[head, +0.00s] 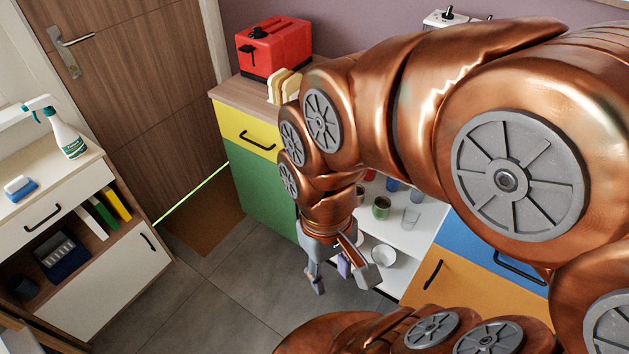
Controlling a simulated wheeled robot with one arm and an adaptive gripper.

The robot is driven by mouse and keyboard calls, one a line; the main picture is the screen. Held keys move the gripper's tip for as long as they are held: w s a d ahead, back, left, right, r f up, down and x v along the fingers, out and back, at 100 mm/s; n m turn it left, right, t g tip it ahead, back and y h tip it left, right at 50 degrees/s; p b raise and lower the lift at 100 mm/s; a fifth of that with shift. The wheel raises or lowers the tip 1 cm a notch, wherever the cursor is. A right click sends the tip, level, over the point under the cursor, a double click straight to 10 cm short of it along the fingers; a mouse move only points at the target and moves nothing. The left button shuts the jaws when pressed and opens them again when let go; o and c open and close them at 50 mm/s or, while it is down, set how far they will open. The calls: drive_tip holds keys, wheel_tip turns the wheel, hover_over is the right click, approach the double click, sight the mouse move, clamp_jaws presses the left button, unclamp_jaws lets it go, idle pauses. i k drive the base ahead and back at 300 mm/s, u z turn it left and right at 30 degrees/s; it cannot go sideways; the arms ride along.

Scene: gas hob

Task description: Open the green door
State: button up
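The green door (259,193) is a flat front below a yellow drawer (240,132) on the counter cabinet. It appears shut. Its right part is hidden behind my arm, and I see no handle on it. My gripper (343,284) points down in front of the cabinet, to the right of the visible green front. Its fingers are apart. A small purple shape shows between them; I cannot tell whether it is part of the gripper or something behind. I see no contact with the door.
White open shelves (394,237) with cups and a bowl (383,256) lie right of my gripper. Orange (444,284) and blue (480,258) fronts are further right. A red toaster (273,47) stands on the counter. Grey floor (222,290) is clear left of my gripper.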

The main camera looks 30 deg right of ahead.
sight(262, 195)
drive_tip(key=u, duration=0.05)
drive_tip(key=k, duration=0.45)
drive_tip(key=u, duration=1.35)
drive_tip(key=i, duration=0.85)
drive_tip(key=z, duration=0.7)
